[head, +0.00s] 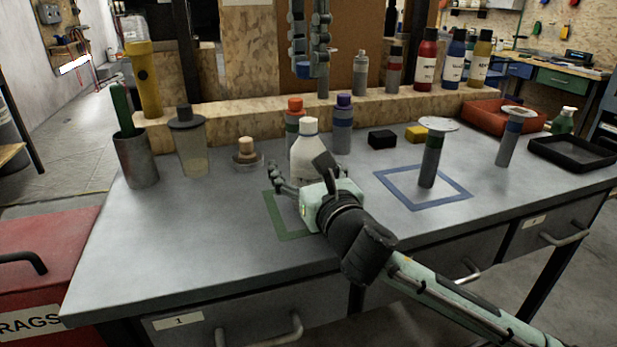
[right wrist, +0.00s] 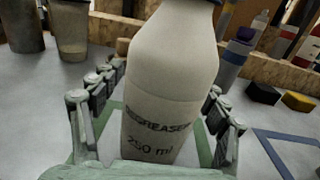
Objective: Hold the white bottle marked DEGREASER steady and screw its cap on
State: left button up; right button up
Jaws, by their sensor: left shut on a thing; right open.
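The white DEGREASER bottle (head: 307,150) stands upright at the green square outline (head: 291,234) on the grey bench. Its label shows in the right wrist view (right wrist: 160,125), where its top is cut off. Its white top shows in the head view. My right gripper (head: 300,172) is open low around the bottle, with a finger on each side; I cannot tell whether they touch it. My left gripper (head: 310,68) hangs above the bottle, fingers down, shut on a small blue cap (head: 303,71). The cap is well clear of the bottle's top.
Orange-capped (head: 294,118) and purple-capped (head: 342,126) bottles stand close behind. A cup with a green item (head: 137,158), a jar (head: 192,150) and a small brown-topped piece (head: 246,152) are left. A blue square (head: 402,205) holds a disc-topped tool (head: 432,155). The front left bench is clear.

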grip_shut()
dwell(0.4)
dwell(0.4)
